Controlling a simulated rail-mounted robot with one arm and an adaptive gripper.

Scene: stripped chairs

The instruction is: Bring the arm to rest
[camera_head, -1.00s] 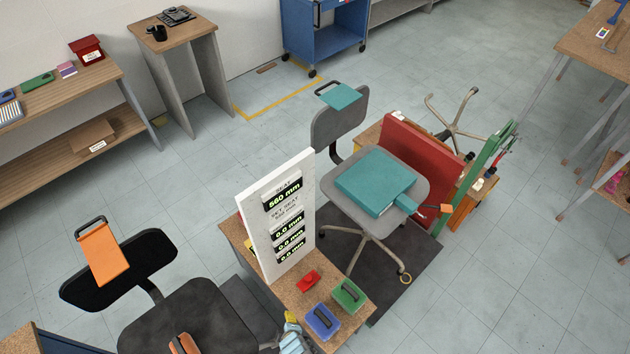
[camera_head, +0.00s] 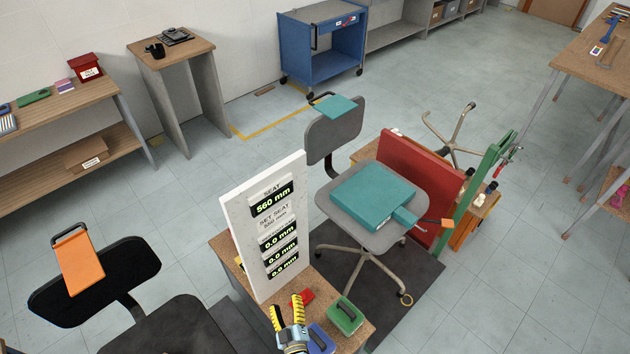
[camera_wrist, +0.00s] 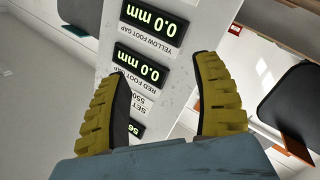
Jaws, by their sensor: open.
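My gripper (camera_head: 287,314) shows at the bottom of the head view, over the near end of the wooden bench. Its yellow ridged fingers are apart with nothing between them. In the wrist view the fingers (camera_wrist: 165,100) are also spread, with the white display board (camera_wrist: 180,60) beyond them, upside down. That board (camera_head: 268,225) stands upright on the bench and reads SEAT 560 mm, with several 0.0 mm readouts below. A grey chair (camera_head: 410,208) stands behind it with a teal block (camera_head: 372,195) on its seat and a teal pad (camera_head: 335,107) on its backrest.
A red block (camera_head: 306,297), a blue block (camera_head: 321,340) and a green block (camera_head: 346,316) with handles lie close to my gripper. A black chair (camera_head: 125,270) with an orange pad (camera_head: 80,262) is at left. A red panel (camera_head: 415,185) stands behind the grey chair.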

